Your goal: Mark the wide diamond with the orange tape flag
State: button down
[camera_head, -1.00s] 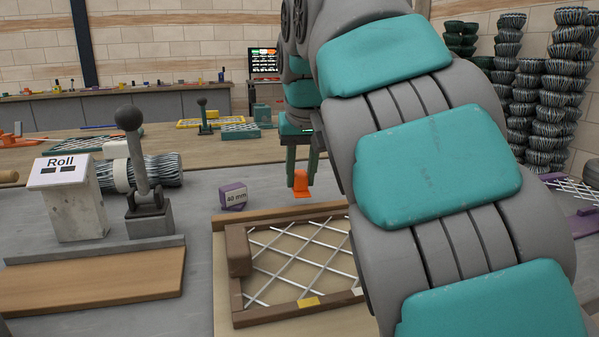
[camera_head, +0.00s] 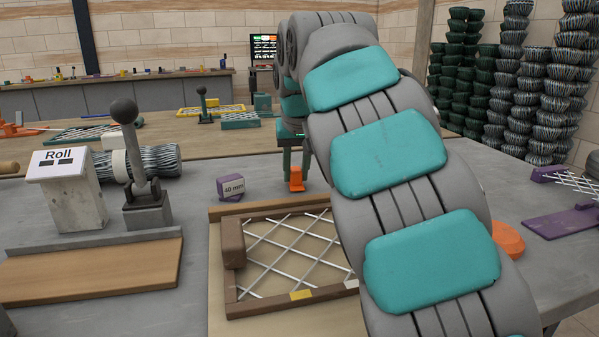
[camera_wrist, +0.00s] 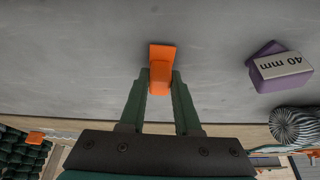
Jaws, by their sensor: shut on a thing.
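The orange tape flag (camera_head: 296,176) is between the fingers of my gripper (camera_head: 295,168), which is shut on it. The wrist view shows the flag (camera_wrist: 161,68) at the fingertips over grey tabletop. I cannot tell if it touches the table. In the head view the flag appears just behind the far edge of a brown wooden frame (camera_head: 238,293). Silvery wire mesh (camera_head: 289,253) crosses inside the frame in several diamonds. My arm hides the frame's right side. I cannot tell which diamond is the wide one.
A purple "40 mm" block (camera_head: 231,188) stands left of the flag. A lever (camera_head: 147,190) and a "Roll" box (camera_head: 67,190) stand farther left. An orange round object (camera_head: 508,239) and a purple tool with mesh (camera_head: 565,222) lie at right.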

jog(key=shift+f, duration=0.1)
jog(key=shift+f, duration=0.1)
jog(key=c, duration=0.6)
grip_release()
